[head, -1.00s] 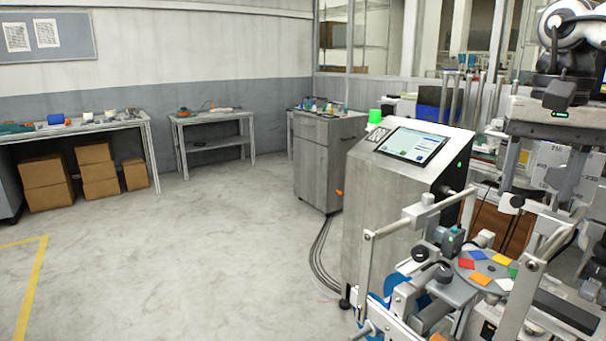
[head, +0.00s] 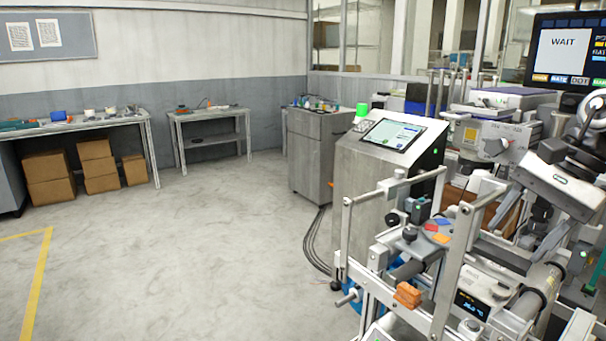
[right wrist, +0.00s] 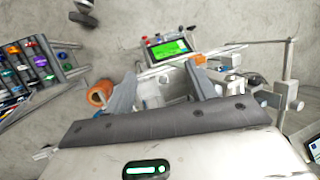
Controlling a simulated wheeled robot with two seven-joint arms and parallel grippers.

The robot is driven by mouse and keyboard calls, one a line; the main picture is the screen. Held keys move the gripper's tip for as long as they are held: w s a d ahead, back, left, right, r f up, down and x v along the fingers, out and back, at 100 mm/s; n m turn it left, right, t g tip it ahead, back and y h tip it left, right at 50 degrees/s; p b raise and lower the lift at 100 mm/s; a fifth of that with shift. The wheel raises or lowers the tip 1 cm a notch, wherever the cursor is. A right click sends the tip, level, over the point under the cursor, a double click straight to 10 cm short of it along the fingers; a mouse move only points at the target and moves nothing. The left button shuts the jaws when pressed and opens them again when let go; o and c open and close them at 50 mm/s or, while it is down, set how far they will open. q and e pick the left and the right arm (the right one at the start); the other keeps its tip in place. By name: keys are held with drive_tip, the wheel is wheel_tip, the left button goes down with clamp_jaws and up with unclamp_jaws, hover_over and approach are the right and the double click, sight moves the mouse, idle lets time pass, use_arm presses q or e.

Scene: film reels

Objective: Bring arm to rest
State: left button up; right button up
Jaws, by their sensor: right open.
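My right gripper (head: 528,222) is at the right side of the head view, a grey body with a small green light, over the metal machine frame. In the right wrist view its two dark fingers (right wrist: 160,92) stand apart with nothing held between them. Parts of the machine show past the fingers. My left gripper is not in view.
A steel console with a tablet (head: 393,135) stands left of the machine frame (head: 455,255). A "WAIT" screen (head: 565,45) is at the upper right. An orange roll (right wrist: 100,93) shows beside one finger. The floor (head: 180,240) at the left is clear.

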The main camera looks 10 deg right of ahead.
drive_tip(key=s+a+f+m+t+y+b, duration=0.1)
drive_tip(key=s+a+f+m+t+b, duration=0.35)
drive_tip(key=f+m, duration=1.15)
drive_tip(key=s+a+f+m+t+y+p, duration=0.1)
drive_tip(key=a+f+m+t+y, duration=0.1)
drive_tip(key=f+m+t, duration=0.95)
use_arm(q)
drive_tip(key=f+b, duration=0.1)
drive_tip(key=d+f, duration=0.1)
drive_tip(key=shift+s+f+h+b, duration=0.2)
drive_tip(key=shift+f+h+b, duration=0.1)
drive_tip(key=shift+b, duration=0.1)
use_arm(e)
drive_tip(key=s+a+f+m+g+h, duration=0.2)
drive_tip(key=a+f+m, duration=0.4)
drive_tip(key=m, duration=0.9)
drive_tip(key=s+a+f+m+g+h, duration=0.2)
drive_tip(key=s+a+f+m+g, duration=0.2)
drive_tip(key=a+m, duration=0.8)
wheel_tip(320, 180, down, 2)
drive_tip(key=s+m, duration=0.2)
drive_tip(key=m, duration=0.1)
drive_tip(key=shift+s+g, duration=0.3)
drive_tip(key=shift+s, duration=0.05)
drive_tip(key=shift+c, duration=0.4)
